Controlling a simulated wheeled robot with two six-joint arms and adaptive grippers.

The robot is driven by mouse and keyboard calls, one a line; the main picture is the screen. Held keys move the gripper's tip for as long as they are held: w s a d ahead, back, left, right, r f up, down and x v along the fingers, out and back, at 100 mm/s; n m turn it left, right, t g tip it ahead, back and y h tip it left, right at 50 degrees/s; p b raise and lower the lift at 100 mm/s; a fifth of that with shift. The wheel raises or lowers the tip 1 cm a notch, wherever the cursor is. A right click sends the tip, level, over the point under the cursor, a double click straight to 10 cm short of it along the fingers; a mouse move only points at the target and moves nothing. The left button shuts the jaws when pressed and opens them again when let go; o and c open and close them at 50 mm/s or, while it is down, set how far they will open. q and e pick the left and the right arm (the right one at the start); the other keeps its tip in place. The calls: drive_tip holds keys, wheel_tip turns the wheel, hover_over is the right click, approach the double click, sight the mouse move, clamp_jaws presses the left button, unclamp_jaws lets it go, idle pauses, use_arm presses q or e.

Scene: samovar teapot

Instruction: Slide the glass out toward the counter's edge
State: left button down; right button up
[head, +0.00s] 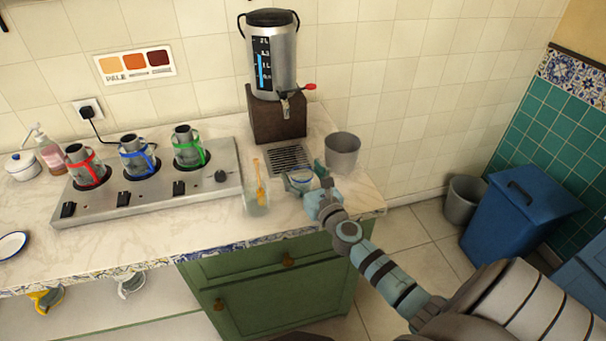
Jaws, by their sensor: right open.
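A clear glass (257,205) stands on the marble counter near its front edge, with a yellow-handled spoon (261,183) upright in it. My right gripper (297,183) is open just right of this glass, low over the counter and in front of the drip grille (289,159). A small pale, rounded shape shows at its fingers; I cannot tell whether it is another glass or part of the gripper. My left gripper is not in view.
A steel urn (274,60) with a red-handled tap stands on a dark block behind the grille. A grey pot (342,153) is right of the grille. A steel warmer (150,185) with several colour-handled pots lies left. The counter's front strip (205,253) is clear.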

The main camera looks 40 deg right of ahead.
drive_tip(key=s+a, duration=0.2)
drive_tip(key=s, duration=0.9)
drive_tip(key=shift+s+a, duration=0.15)
drive_tip(key=shift+s, duration=0.25)
